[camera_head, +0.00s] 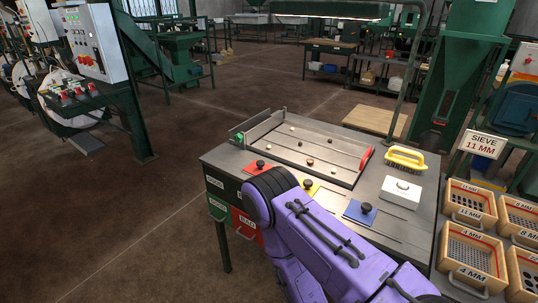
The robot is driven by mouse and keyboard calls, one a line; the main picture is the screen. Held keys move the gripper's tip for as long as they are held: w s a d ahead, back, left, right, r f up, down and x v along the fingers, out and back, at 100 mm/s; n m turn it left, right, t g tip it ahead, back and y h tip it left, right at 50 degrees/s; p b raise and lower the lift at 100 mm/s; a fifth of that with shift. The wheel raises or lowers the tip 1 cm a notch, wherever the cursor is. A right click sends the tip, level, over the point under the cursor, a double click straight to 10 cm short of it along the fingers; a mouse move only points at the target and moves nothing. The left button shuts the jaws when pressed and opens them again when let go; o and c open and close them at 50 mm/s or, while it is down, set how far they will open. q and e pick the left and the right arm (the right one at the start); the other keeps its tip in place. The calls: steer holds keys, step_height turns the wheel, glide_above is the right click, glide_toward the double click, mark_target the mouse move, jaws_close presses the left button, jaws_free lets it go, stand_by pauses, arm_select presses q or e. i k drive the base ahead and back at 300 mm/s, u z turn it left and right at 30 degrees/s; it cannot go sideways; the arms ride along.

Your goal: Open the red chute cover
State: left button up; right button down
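The red chute cover (260,168) is a small flat red plate with a black knob on top. It lies on the left part of the grey worktable (405,222), in front of the sorting tray, and looks flat and closed over whatever is below it. A yellow cover (314,191) and a blue cover (360,213), each with a black knob, lie in a row to its right. My purple right arm comes in from the bottom right and reaches over the table's front. Its dark joint is just below the red cover. Neither gripper shows.
A low-walled tray (300,166) with several small pieces lies behind the covers. A yellow brush (405,158) and a white box (401,192) stand at the right. Green and red labelled drawers (246,222) are below the left edge. Wooden sieves (468,258) stand right. Floor at left is clear.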

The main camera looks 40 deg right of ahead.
mark_target(258, 165)
steer(key=z, duration=0.85)
steer(key=i, duration=0.85)
steer(key=z, duration=0.95)
